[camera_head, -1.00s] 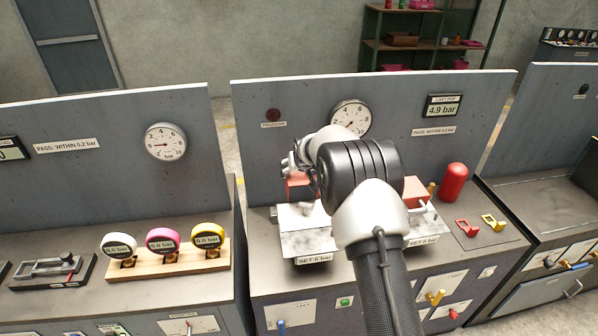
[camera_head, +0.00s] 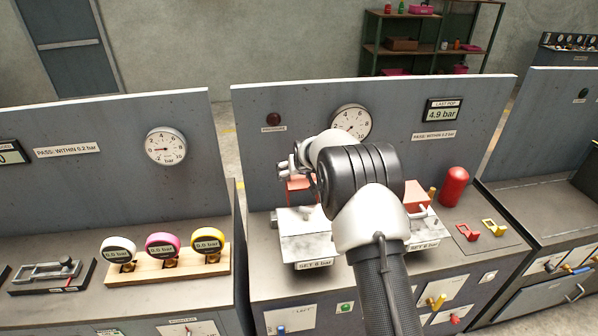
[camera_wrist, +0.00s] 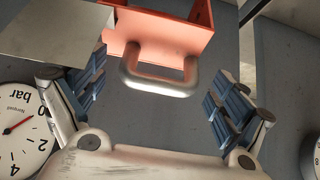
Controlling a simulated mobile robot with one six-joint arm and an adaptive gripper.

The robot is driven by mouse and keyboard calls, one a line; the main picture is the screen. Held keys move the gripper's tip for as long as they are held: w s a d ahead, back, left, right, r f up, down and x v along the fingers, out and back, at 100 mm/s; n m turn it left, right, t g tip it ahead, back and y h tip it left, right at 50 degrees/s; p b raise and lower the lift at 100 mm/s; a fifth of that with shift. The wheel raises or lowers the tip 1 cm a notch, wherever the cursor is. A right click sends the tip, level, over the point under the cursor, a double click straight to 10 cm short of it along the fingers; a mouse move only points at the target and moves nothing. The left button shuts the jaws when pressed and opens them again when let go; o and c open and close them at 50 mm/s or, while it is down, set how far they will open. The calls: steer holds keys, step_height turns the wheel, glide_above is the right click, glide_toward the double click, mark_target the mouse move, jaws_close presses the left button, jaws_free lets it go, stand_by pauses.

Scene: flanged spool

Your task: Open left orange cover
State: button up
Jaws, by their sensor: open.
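The left orange cover (camera_head: 298,189) stands on the left grey block of the middle bench, partly hidden by my arm in the head view. In the wrist view the cover (camera_wrist: 178,32) is an orange box at the top, with a grey U-shaped handle (camera_wrist: 158,82) pointing towards my gripper. My gripper (camera_wrist: 157,98) is open, with one finger on each side of the handle and clear gaps to both. It holds nothing. In the head view, only part of my gripper shows, just above the cover. The right orange cover (camera_head: 416,194) is partly behind my arm.
A dial gauge (camera_head: 351,122) is on the panel behind; a gauge also shows close by in the wrist view (camera_wrist: 22,130). A red cylinder (camera_head: 453,186) and small red and yellow clips stand to the right. Three coloured gauges sit on a wooden rack (camera_head: 180,263) at left.

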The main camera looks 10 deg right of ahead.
steer(key=shift+s, duration=0.1)
steer(key=v, duration=1.2)
steer(key=s+r+g+b, duration=0.1)
steer(key=s+r+b, duration=0.2)
steer(key=s, duration=0.7)
steer(key=s+r+g+b, duration=0.1)
steer(key=s+r+b, duration=0.15)
steer(key=s, duration=0.75)
steer(key=s+f+g+b, duration=0.1)
steer(key=s+f+b, duration=0.1)
steer(key=s, duration=1.2)
steer(key=s+f+b, duration=0.3)
steer(key=s+f, duration=0.2)
steer(key=s, duration=0.8)
steer(key=shift+s+d+f+g, duration=0.15)
steer(key=shift+s+f+g, duration=0.05)
steer(key=shift+s+g, duration=0.2)
